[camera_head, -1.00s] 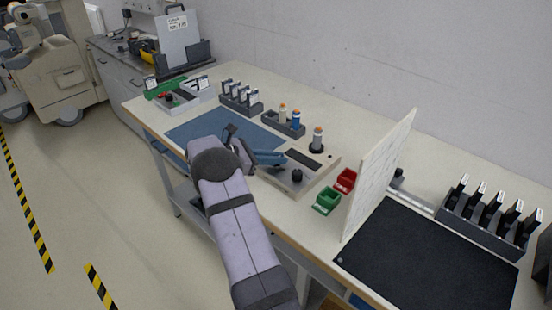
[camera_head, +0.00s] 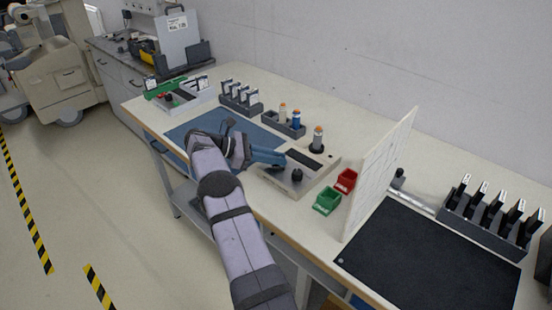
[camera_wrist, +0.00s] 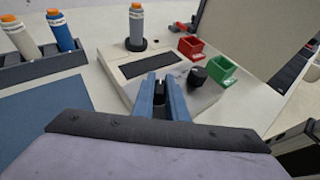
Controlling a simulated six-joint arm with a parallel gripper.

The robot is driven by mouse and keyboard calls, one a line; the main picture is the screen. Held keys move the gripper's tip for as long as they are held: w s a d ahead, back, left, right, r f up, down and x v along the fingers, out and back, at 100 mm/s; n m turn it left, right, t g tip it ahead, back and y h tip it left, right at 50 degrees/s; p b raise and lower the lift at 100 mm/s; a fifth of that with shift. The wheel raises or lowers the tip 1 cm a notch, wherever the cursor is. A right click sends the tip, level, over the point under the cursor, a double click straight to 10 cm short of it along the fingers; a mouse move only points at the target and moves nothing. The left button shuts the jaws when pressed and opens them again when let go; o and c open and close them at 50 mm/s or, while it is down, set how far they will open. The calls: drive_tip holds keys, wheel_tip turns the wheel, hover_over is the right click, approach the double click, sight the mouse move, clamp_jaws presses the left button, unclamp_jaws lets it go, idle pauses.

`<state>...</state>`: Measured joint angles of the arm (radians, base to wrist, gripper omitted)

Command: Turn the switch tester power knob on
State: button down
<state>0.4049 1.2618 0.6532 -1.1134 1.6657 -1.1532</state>
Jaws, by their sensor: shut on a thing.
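The switch tester is a flat beige box (camera_head: 273,178) near the front edge of the bench. It also shows in the wrist view (camera_wrist: 119,82), with a dark panel (camera_wrist: 148,64) on top. A round black knob (camera_wrist: 198,76) stands on it, just right of my fingers and apart from them; it shows in the head view too (camera_head: 297,175). My gripper (camera_wrist: 160,82), with blue fingers, reaches down over the tester's front part. It is shut on a small dark knob with a light mark, mostly hidden between the fingers. Its setting cannot be read.
A green bin (camera_head: 327,202) and a red bin (camera_head: 345,181) stand right of the tester, before a white upright panel (camera_head: 380,172). An orange-topped cylinder (camera_head: 317,141) stands behind the dark panel. A blue mat (camera_head: 190,128) lies left.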

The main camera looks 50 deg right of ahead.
drive_tip(key=shift+r, duration=0.15)
drive_tip(key=c, duration=1.8)
unclamp_jaws()
drive_tip(key=shift+o, duration=0.2)
wheel_tip(320, 180, up, 10)
drive_tip(key=shift+f+b, duration=0.1)
drive_tip(key=shift+b, duration=0.4)
drive_tip(key=shift+o, duration=0.6)
